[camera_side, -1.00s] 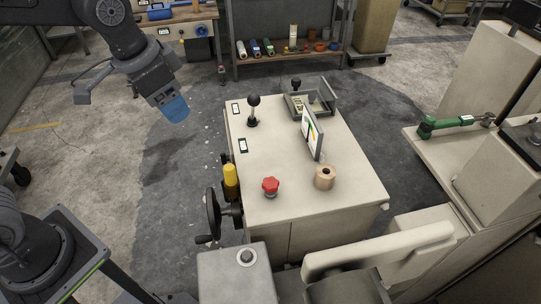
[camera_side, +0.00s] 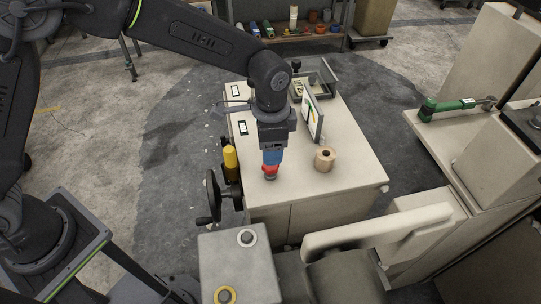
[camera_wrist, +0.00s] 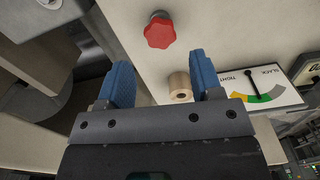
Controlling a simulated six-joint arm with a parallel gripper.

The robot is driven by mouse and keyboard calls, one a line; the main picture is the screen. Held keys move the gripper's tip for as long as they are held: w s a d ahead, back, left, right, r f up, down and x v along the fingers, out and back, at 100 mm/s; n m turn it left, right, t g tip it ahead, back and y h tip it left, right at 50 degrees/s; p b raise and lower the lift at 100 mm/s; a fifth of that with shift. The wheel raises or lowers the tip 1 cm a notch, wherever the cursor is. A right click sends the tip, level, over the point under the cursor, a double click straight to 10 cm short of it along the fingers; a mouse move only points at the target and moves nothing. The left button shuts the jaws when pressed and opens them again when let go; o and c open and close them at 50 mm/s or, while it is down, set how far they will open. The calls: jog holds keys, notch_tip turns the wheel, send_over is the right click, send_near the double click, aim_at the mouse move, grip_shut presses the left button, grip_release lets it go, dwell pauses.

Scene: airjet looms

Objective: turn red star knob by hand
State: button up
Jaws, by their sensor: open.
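The red star knob (camera_side: 270,173) stands on the beige cabinet top (camera_side: 340,140) near its front left corner. My gripper (camera_side: 271,157) points down just above the knob in the side view and hides part of it. In the wrist view the whole knob (camera_wrist: 159,31) shows beyond the blue fingertips, a little above the middle of the gap. The two blue fingers of my gripper (camera_wrist: 160,82) are apart, with nothing held between them.
A tan spool (camera_side: 324,159) stands to the right of the knob, and it shows between the fingers in the wrist view (camera_wrist: 180,88). An upright gauge panel (camera_side: 312,115) stands behind it. A yellow cylinder (camera_side: 230,158) and a black handwheel (camera_side: 213,196) are at the cabinet's left side.

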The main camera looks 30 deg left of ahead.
aim_at(270, 170)
jog(key=shift+f, duration=3)
jog(key=c, duration=0.7)
jog(key=shift+o, duration=0.2)
